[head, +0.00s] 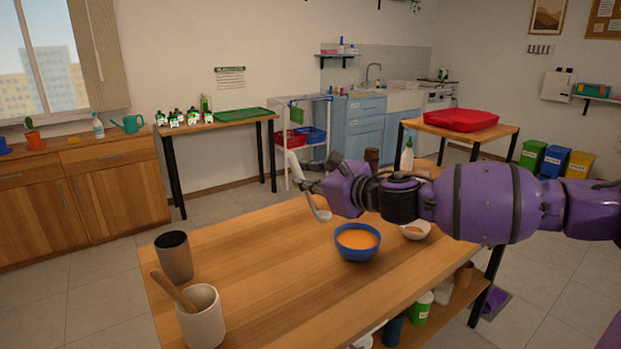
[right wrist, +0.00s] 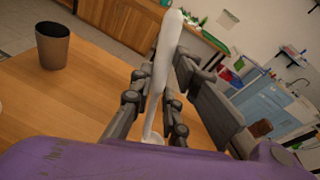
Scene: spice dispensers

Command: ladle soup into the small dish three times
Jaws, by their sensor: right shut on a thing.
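A blue bowl (head: 343,250) holds orange soup (head: 357,237) on the wooden table. The small white dish (head: 424,236) is to its right, partly hidden by my right arm, with some orange in it. My right gripper (head: 313,186) is shut on the pale ladle (head: 322,214), above the table to the left of and behind the blue bowl. The ladle's handle (right wrist: 166,60) stands up between the fingers (right wrist: 155,100) in the right wrist view, and its cup (right wrist: 152,139) hangs below. What the cup holds is not clear. My left gripper is out of view.
A dark-lined brown cup (head: 175,262) and a white crock (head: 203,325) with a wooden utensil stand at the table's left. The table's front middle is clear.

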